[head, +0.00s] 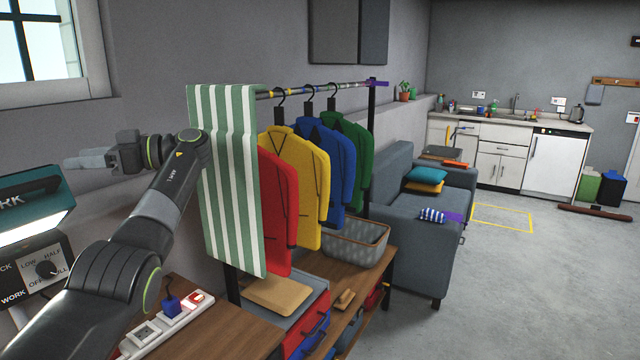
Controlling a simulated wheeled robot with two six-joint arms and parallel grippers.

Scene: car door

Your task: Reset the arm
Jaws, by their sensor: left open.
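My left arm comes in from the lower left and bends at its elbow. My left gripper (88,160) is raised in front of the grey wall and points left. It is open, and nothing shows between its fingers. It is apart from the clothes rack and from the green-and-white striped cloth (228,180), which hangs to its right. My arm's upper link passes close in front of the cloth's left edge; I cannot tell if they touch. My right gripper is not in view.
A work lamp (35,215) stands at the left, close to my arm. A power strip (165,325) lies on the wooden bench below. Red, yellow (300,185), blue and green coats hang on the rack. A grey sofa (410,235) stands beyond. The floor at right is mostly clear.

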